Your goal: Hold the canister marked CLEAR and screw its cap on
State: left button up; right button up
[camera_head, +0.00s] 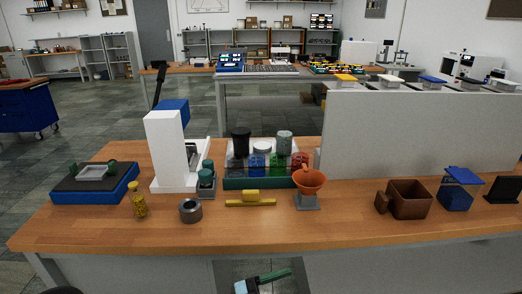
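Several see-through canisters stand close together in a dark green tray (261,183) at the middle of the wooden table. A blue canister (257,165), a green one (279,164) and a red one (300,161) show in it. Behind them stand taller pieces with a black top (240,142), a white top (262,148) and a grey-green top (284,141). No lettering is readable, so I cannot tell which canister is marked CLEAR or which piece is its cap.
A white press (165,150) stands left of the tray. In front are a yellow bar (250,197), a dark ring (190,210) and an orange funnel (309,181). A brown box (409,199) is at right, a grey partition (410,134) behind. The table's front edge is clear.

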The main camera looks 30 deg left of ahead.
pick_arm(q)
jog(key=s+a+f+n+g+y, duration=0.1)
jog(key=s+f+n+y, duration=0.2)
jog(key=s+f, duration=0.3)
jog(key=s+a+f+n+g+y+p, duration=0.1)
jog(key=s+f+y, duration=0.5)
jog(key=s, duration=0.6)
jog(key=s+a+f+n+g+y+p, duration=0.1)
jog(key=s+a+f+n+g+y, duration=0.1)
jog(key=s, duration=0.6)
notch_tip(320, 180, down, 5)
jog(key=a+n+y, duration=0.1)
jog(key=n+y, duration=0.1)
jog(key=n, duration=0.1)
jog(key=shift+s+a+r+n+g+y, duration=0.2)
jog(key=shift+s+a+n+g+y, duration=0.1)
jog(key=shift+s+n+g, duration=0.1)
pick_arm(e)
jog(key=shift+t, duration=0.5)
jog(key=r, duration=0.1)
jog(key=w+r, duration=0.2)
jog(key=r, duration=0.1)
jog(key=shift+d, duration=0.2)
